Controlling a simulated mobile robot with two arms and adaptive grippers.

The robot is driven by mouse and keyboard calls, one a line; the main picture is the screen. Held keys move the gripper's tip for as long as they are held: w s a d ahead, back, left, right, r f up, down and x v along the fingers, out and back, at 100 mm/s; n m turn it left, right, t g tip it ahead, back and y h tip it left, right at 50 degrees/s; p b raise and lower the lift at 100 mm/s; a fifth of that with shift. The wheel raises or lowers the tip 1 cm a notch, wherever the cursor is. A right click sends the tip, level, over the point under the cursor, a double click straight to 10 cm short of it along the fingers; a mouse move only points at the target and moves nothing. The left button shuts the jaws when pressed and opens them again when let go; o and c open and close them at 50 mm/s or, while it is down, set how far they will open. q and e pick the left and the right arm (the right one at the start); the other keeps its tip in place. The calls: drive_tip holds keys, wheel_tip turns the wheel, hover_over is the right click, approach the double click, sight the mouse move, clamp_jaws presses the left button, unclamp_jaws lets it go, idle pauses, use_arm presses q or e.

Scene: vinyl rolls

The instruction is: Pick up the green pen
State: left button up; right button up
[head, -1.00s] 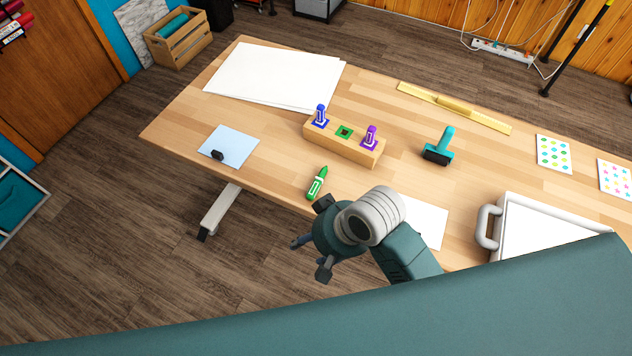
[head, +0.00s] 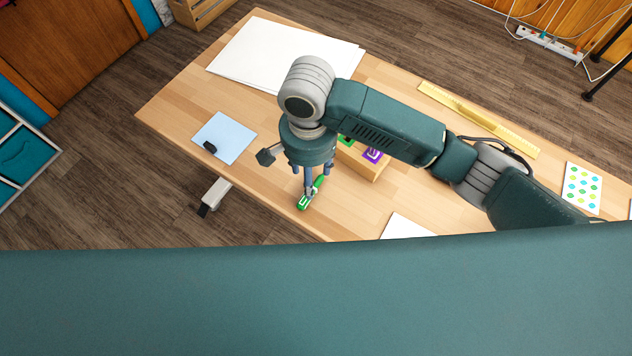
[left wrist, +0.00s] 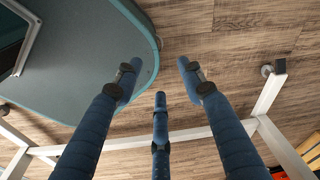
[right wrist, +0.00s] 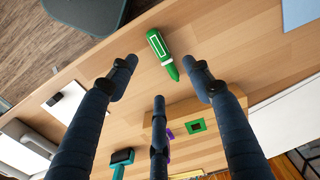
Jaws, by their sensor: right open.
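The green pen (head: 303,203) lies on the table near its front edge, partly covered by my right gripper (head: 308,182) in the head view. In the right wrist view the whole pen (right wrist: 158,47) shows beyond the spread fingertips of my right gripper (right wrist: 160,64), which is open and empty. I cannot tell the exact height of the fingers over the pen. The wooden pen holder (head: 362,170) has an empty green-marked slot (right wrist: 196,125). My left gripper (left wrist: 160,66) is open and empty, away from the table, and out of the head view.
A light blue sheet (head: 226,138) with a small black object lies left of the pen. White paper (head: 255,55) and a yellow ruler (head: 480,120) lie farther back. The teal-handled tool (right wrist: 120,160) shows in the right wrist view. The table around the pen is clear.

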sight(302, 203)
drive_tip(key=f, duration=0.2)
drive_tip(key=s+f, duration=0.1)
drive_tip(key=shift+a+f, duration=0.2)
drive_tip(key=shift+a, duration=0.1)
drive_tip(key=shift+w+d+f, duration=0.1)
drive_tip(key=shift+w+f, duration=0.05)
drive_tip(key=shift+f, duration=0.15)
wheel_tip(302, 203, down, 4)
drive_tip(key=shift+f+p, duration=0.15)
drive_tip(key=shift+p, duration=0.55)
drive_tip(key=shift+f, duration=0.4)
drive_tip(key=shift+c, duration=0.5)
use_arm(q)
drive_tip(key=shift+g, duration=0.3)
drive_tip(key=s, duration=0.1)
drive_tip(key=s+a, duration=0.1)
drive_tip(key=s, duration=0.1)
drive_tip(key=s+a+r, duration=0.1)
drive_tip(key=s, duration=0.1)
drive_tip(key=shift+s+a, duration=0.1)
use_arm(e)
drive_tip(key=c, duration=1)
